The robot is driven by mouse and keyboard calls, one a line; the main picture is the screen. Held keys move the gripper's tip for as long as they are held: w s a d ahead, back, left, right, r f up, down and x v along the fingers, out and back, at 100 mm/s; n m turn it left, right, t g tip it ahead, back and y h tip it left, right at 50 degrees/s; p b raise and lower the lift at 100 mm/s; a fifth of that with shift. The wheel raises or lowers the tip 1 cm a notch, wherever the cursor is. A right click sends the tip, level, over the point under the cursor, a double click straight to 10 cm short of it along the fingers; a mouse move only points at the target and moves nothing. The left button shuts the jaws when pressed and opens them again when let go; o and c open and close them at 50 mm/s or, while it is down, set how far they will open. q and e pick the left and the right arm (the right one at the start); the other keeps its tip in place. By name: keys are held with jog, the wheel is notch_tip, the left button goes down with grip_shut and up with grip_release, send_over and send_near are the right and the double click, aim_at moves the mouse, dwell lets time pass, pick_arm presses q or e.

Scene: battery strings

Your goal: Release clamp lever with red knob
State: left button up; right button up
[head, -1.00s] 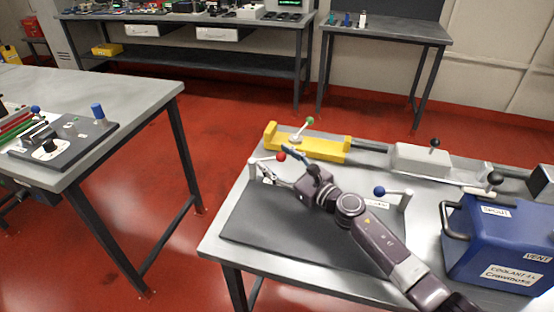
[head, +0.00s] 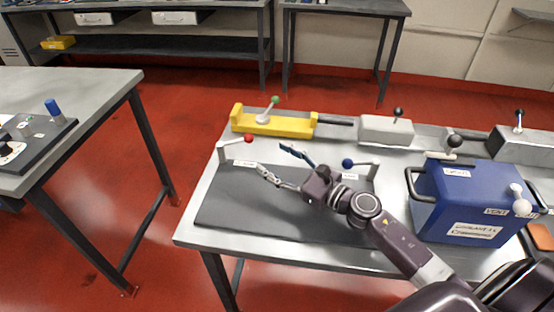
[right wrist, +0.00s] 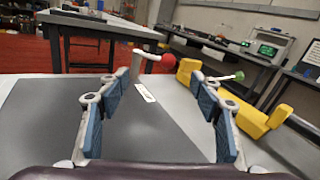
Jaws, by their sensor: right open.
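The clamp lever with the red knob (head: 248,138) stands on a short grey post (head: 223,154) at the table's left side, behind the dark mat. Its arm reaches rightward from the post and tilts slightly up. My right gripper (head: 272,159) is open and empty over the mat, in front and to the right of the red knob, apart from it. In the right wrist view the red knob (right wrist: 168,60) shows beyond the fingertips, between the two spread blue-padded fingers (right wrist: 160,79). My left gripper is out of view.
A blue-knobbed lever (head: 348,163) stands behind my right wrist. A yellow clamp (head: 290,126) with a green knob (head: 275,99) lies behind the mat (head: 225,205). A blue box (head: 470,195) stands at right. Another table (head: 100,95) is at left, across open floor.

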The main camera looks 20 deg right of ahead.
aim_at(243, 139)
jog(key=shift+c, duration=0.4)
